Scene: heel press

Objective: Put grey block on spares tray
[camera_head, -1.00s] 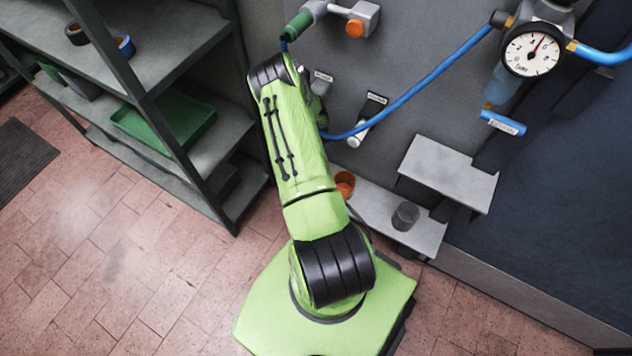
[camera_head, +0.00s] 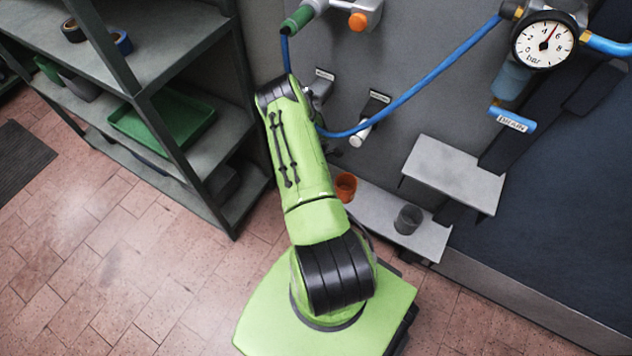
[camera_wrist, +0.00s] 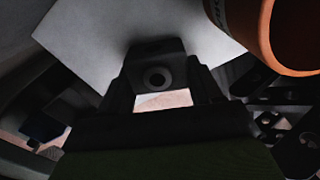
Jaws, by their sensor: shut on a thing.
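In the wrist view my gripper (camera_wrist: 160,95) is shut on a dark grey block (camera_wrist: 157,74) with a round ring-shaped hole in its face. The block is between the fingers, over a pale grey surface (camera_wrist: 85,35). In the head view my green arm hides the gripper and the block. A green tray (camera_head: 160,128) lies on a middle shelf of the rack at the left. No label on it can be read, so I cannot tell whether it is the spares tray.
An orange cup (camera_head: 345,187) and a grey cup (camera_head: 408,219) stand on a low ledge (camera_head: 375,215) right of my arm; an orange rim (camera_wrist: 265,40) is close to my gripper. A grey plate (camera_head: 453,175) juts out above. A blue hose (camera_head: 430,80) crosses the panel.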

